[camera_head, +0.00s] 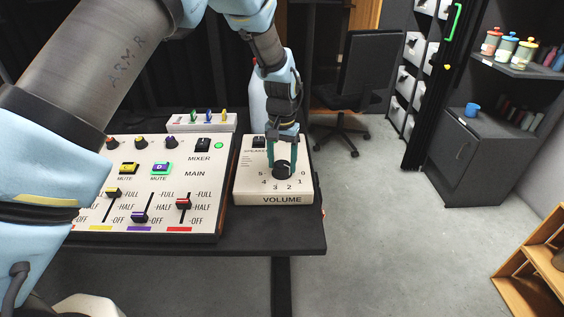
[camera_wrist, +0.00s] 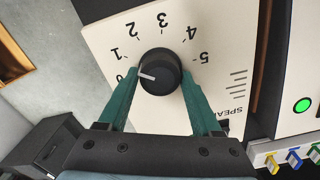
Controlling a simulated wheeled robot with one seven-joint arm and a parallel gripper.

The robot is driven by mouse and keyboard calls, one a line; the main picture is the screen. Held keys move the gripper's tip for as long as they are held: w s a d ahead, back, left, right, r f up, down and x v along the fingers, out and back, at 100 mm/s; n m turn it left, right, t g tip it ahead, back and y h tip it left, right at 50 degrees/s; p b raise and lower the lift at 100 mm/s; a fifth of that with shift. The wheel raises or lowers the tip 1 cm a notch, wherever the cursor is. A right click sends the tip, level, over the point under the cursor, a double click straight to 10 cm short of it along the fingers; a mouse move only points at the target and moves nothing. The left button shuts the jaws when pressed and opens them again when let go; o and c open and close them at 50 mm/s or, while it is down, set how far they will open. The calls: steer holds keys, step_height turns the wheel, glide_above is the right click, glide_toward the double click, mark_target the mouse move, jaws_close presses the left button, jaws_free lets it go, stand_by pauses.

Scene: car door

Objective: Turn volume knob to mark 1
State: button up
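The black round volume knob (camera_wrist: 163,62) sits on the cream volume box (camera_head: 273,199), amid printed numbers from 0 to 5. Its white pointer line shows in the wrist view, directed at or very near 0. My gripper (camera_wrist: 160,70) is open, with its teal fingers on either side of the knob. The fingertips are close to the knob's sides; whether they touch it I cannot tell. The knob also shows in the head view (camera_head: 283,171) below my gripper (camera_head: 286,168), where its pointer is too small to read.
A mixer panel (camera_head: 197,185) with sliders and buttons stands left of the volume box on a dark table (camera_head: 308,236). A white bottle (camera_head: 257,95) stands behind the box. An office chair (camera_head: 366,75) and open floor lie beyond and to the right.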

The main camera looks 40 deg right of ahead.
mark_target(282, 164)
steer(key=o, duration=0.4)
steer(key=shift+r, duration=0.1)
step_height(282, 164, up, 11)
steer(key=shift+f+b, duration=0.2)
steer(key=shift+b, duration=0.9)
steer(key=w+a+r+n, duration=0.1)
steer(key=w+a+n, duration=0.35)
steer(key=a, duration=0.75)
steer(key=w+a+r+n, duration=0.1)
steer(key=w+a, duration=0.6)
steer(key=a, duration=0.6)
steer(key=s+a+n, duration=0.1)
steer(key=s+a, duration=0.1)
steer(key=a, duration=0.6)
steer(key=s+a+n+t, duration=0.1)
steer(key=s+a+n, duration=0.1)
steer(key=a, duration=0.6)
steer(key=s+a+f+n, duration=0.1)
steer(key=s+a+n, duration=0.1)
steer(key=a, duration=0.6)
steer(key=shift+s+t, duration=0.3)
steer(key=shift+s, duration=0.5)
